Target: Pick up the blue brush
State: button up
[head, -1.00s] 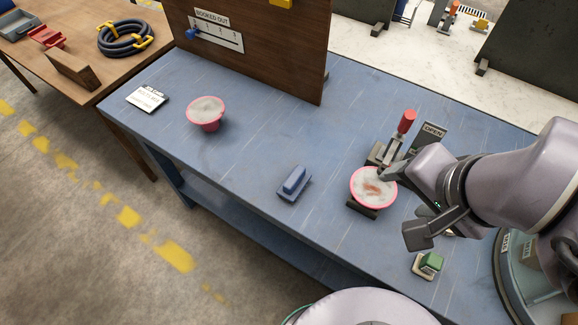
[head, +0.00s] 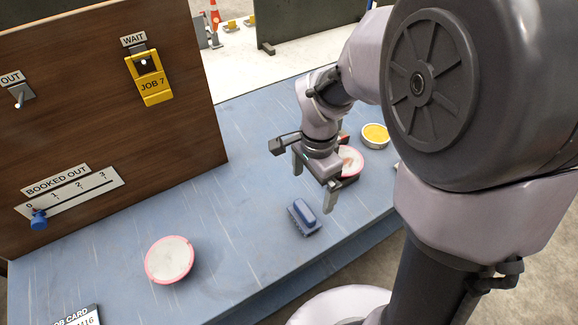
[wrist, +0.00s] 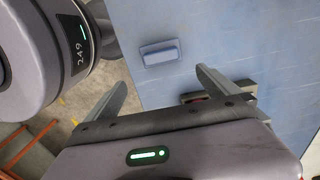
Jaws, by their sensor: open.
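The blue brush (head: 304,217) lies on the blue bench top (head: 235,205), its handle block upward. It also shows in the wrist view (wrist: 160,52), beyond the fingertips and between their lines. My gripper (head: 314,179) is open and empty, pointing down above the bench, a little behind the brush in the head view. Its fingers do not touch the brush. In the wrist view my gripper (wrist: 161,78) has its two fingers spread wide apart.
A pink-rimmed spool (head: 350,161) stands behind my gripper, partly hidden. Another pink-rimmed piece (head: 170,259) is at the front left. A yellow-filled tin (head: 375,135) is further right. A wooden board (head: 100,110) stands along the left. Bench around the brush is clear.

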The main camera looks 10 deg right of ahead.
aim_at(305, 209)
notch_tip(305, 209, down, 7)
jog(key=shift+w+f+b, duration=0.1)
jog(key=shift+f+b, duration=0.1)
jog(key=shift+b, duration=1.05)
jog(key=f+b, duration=0.1)
jog(key=f, duration=0.1)
jog(key=a+f+b, duration=0.1)
jog(key=f+b, duration=0.1)
jog(key=f, duration=0.1)
jog(key=shift+a+f, duration=0.15)
jog(key=c, duration=1.3)
jog(key=shift+r, duration=0.25)
jog(key=shift+r+p, duration=0.35)
jog(key=shift+p, duration=0.1)
jog(key=r+p, duration=0.2)
jog(key=r, duration=0.1)
jog(key=shift+d, duration=0.35)
jog(key=s+d+p, duration=0.1)
jog(key=d, duration=0.4)
jog(key=s+d+p, duration=0.1)
jog(key=s+d, duration=0.1)
jog(key=d, duration=0.2)
jog(key=s+d+r+p, duration=0.1)
jog(key=d, duration=0.4)
jog(key=shift+s+d, duration=0.35)
jog(key=shift+s, duration=0.05)
